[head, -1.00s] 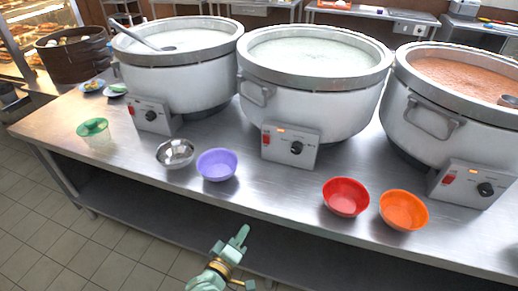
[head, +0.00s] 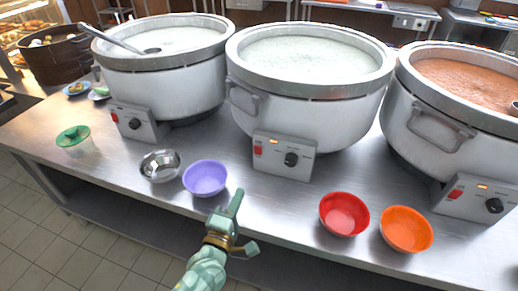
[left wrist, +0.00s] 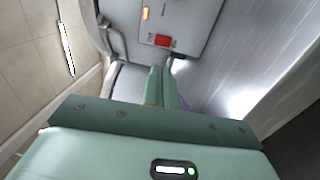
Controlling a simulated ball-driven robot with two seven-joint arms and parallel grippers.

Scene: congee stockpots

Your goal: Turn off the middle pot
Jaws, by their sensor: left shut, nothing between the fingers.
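The middle pot (head: 305,105) is a big white stockpot of pale congee with a grey rim. Its control box (head: 284,156) has a red switch (head: 258,150), a black knob (head: 291,160) and a small lit amber light. My right gripper is not in view.
The purple bowl (head: 205,178) and a steel bowl (head: 160,166) stand left of the box; red (head: 344,214) and orange (head: 406,229) bowls stand right. The left pot (head: 160,80) and right pot (head: 455,130) flank the middle one. The table is bare in front of the box.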

